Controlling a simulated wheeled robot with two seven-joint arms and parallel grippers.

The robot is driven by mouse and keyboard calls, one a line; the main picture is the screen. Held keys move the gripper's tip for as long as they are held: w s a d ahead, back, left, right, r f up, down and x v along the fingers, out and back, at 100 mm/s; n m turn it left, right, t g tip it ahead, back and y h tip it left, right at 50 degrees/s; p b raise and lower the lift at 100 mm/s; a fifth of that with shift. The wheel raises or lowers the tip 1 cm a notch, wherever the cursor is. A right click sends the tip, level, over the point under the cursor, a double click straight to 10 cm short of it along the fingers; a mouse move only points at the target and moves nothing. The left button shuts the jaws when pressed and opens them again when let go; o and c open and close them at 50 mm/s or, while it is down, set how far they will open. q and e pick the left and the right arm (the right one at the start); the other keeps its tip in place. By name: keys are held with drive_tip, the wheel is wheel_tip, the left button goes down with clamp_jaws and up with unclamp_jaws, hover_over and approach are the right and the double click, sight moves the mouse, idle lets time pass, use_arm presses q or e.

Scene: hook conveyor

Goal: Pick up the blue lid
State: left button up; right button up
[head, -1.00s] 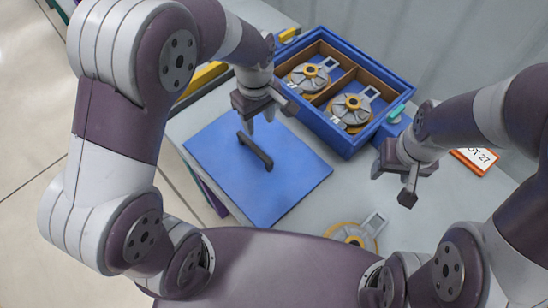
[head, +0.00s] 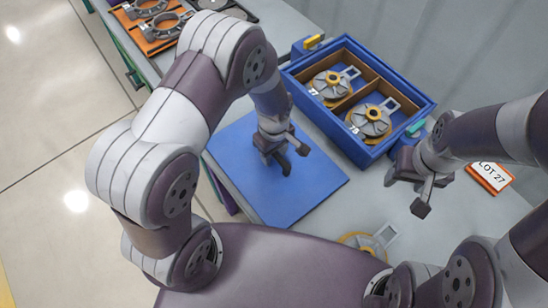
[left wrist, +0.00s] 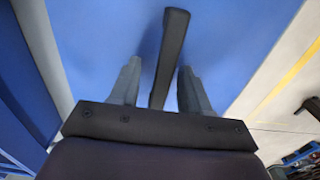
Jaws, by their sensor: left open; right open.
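The blue lid (head: 312,192) lies flat on the grey table, left of the blue box. Its dark bar handle shows in the left wrist view (left wrist: 171,50), running between the two fingers of my left gripper (left wrist: 154,90). In the head view my left gripper (head: 281,163) is over the middle of the lid and hides the handle. Its jaws are open, with a finger on each side of the handle; I cannot tell whether they touch it. My right gripper (head: 420,195) is open and empty, above the table right of the lid.
The open blue box (head: 352,145) holds two grey and yellow hook parts (head: 371,120) in brown-walled compartments. A similar part (head: 368,243) lies near the table's front. An orange-edged sign (head: 490,176) reads LOT 27. An orange tray (head: 150,36) is at the back left.

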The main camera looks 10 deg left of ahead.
use_arm(q)
drive_tip(key=shift+a, duration=0.1)
clamp_jaws()
drive_tip(key=shift+r, duration=0.1)
